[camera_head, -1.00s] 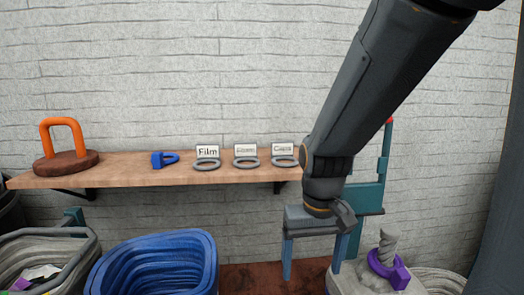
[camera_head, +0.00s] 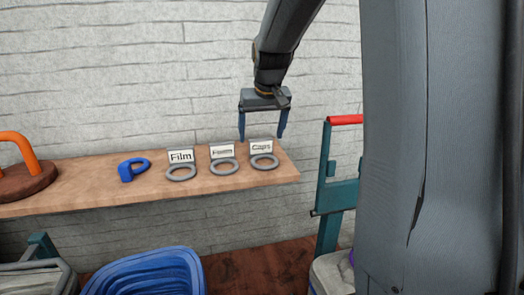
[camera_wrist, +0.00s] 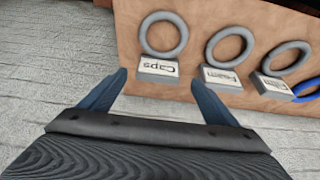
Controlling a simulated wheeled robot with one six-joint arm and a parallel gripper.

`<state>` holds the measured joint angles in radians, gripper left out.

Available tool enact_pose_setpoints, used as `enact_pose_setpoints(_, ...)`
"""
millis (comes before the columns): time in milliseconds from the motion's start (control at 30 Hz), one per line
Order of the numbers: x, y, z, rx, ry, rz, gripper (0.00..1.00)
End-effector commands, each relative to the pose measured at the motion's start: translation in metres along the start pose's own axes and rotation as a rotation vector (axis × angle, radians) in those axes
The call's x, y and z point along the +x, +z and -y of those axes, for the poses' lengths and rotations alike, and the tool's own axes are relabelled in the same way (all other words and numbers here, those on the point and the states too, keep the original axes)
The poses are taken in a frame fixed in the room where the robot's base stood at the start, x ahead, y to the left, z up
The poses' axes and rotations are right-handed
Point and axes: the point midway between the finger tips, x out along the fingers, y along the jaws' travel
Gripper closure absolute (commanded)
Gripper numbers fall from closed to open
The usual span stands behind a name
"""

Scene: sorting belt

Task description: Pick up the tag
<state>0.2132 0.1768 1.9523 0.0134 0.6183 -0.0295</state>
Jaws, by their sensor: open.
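Three tags stand in a row on the wooden shelf, each a white label plate with a grey ring: the "Film" tag (camera_head: 181,157), a middle tag (camera_head: 222,152) whose print is hard to read, and the "Caps" tag (camera_head: 261,147). My gripper (camera_head: 262,137) is open and empty, fingers pointing down, just above the Caps tag at the shelf's right end. In the wrist view, the Caps plate (camera_wrist: 158,68) shows between and slightly beyond the fingertips (camera_wrist: 159,78), with its ring farther off. I see no contact.
A blue clip-like object (camera_head: 133,169) and an orange handle on a brown base (camera_head: 22,180) lie further left on the shelf (camera_head: 90,180). A blue bin (camera_head: 150,275) stands below. A teal frame with a red bar (camera_head: 335,190) stands right of the shelf.

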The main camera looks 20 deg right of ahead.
Motion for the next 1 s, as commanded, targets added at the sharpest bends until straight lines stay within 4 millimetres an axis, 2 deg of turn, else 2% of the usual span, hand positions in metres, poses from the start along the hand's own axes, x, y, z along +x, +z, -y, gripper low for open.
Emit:
enact_pose_setpoints(300, 0.040, 0.003, -0.004, 0.002, 0.001, 0.003, 0.17)
enact_pose_setpoints(633, 0.047, 0.003, -0.004, 0.002, 0.001, 0.001, 0.17)
enact_pose_setpoints(900, 0.047, 0.003, -0.004, 0.002, 0.001, 0.001, 0.61)
enact_pose_setpoints(1000, 0.047, 0.003, -0.004, 0.002, 0.001, 0.001, 0.61)
